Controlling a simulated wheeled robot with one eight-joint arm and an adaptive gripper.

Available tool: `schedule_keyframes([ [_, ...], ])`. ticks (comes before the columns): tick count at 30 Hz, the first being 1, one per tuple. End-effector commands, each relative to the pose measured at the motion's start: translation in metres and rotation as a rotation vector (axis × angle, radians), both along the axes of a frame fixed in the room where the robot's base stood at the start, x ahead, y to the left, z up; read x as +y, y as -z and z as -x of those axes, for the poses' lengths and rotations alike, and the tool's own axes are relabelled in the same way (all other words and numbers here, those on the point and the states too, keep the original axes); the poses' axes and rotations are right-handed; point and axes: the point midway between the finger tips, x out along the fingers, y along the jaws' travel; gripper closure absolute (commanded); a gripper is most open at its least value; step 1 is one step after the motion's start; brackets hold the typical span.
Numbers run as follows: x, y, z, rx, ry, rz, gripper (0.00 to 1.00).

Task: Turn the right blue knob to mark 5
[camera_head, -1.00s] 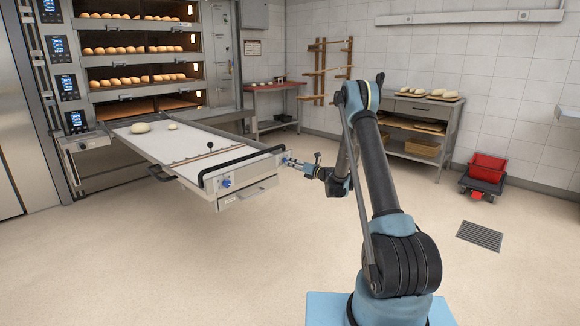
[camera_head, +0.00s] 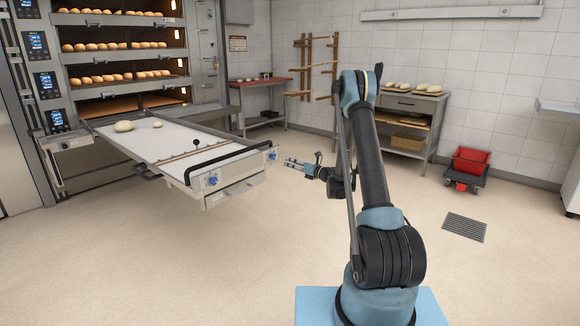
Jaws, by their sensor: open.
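The right blue knob (camera_head: 273,156) sits at the right end of the loader's front panel. It is small here, and I cannot read its marks or its pointer. The left blue knob (camera_head: 212,181) is at the left end of the same panel. The loader (camera_head: 243,170) has a white belt and a black handle bar (camera_head: 225,163). My gripper (camera_head: 287,162) is open and empty, just right of the right knob. It points toward the panel, and a small gap shows between its fingertips and the knob.
A deck oven (camera_head: 125,50) with several loaves stands behind the loader. Two dough pieces (camera_head: 124,126) lie on the belt. A side table (camera_head: 410,100) with loaves and a red bucket (camera_head: 471,160) are at the right. The floor around the loader's front is clear.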

Motion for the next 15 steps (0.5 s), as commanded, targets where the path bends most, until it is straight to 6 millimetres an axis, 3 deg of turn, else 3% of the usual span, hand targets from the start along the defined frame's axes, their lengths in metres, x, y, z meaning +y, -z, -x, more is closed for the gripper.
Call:
schedule_keyframes([
  [5,-0.003,0.000,0.002,-0.130,0.000,0.102,0.50],
  [15,-0.013,-0.001,0.009,-0.610,-0.001,0.476,0.50],
])
